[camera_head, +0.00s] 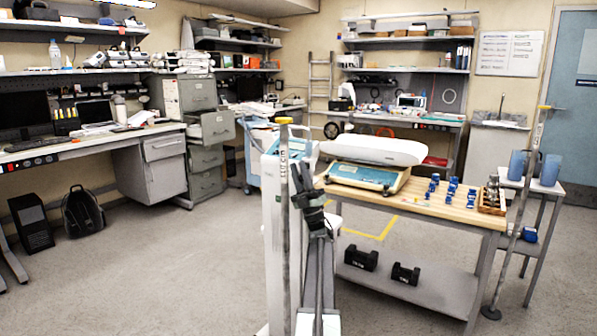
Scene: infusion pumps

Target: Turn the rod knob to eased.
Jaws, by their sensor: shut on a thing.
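A tall grey rod (284,225) with a yellow cap (284,121) stands upright in front of the workbench, beside a white column. My gripper (301,172), dark and seen from behind, is raised at the rod's right side, at about the upper third of its height. Its jaws are shut on a small part at the rod, which I take to be the rod knob. The knob itself is hidden by the jaws, so its turn position cannot be read.
A wooden-topped bench (440,212) on the right holds a scale (367,180), blue weights and a small wooden box (492,200). A second yellow-capped pole (522,225) stands at the right beside a small table (557,186).

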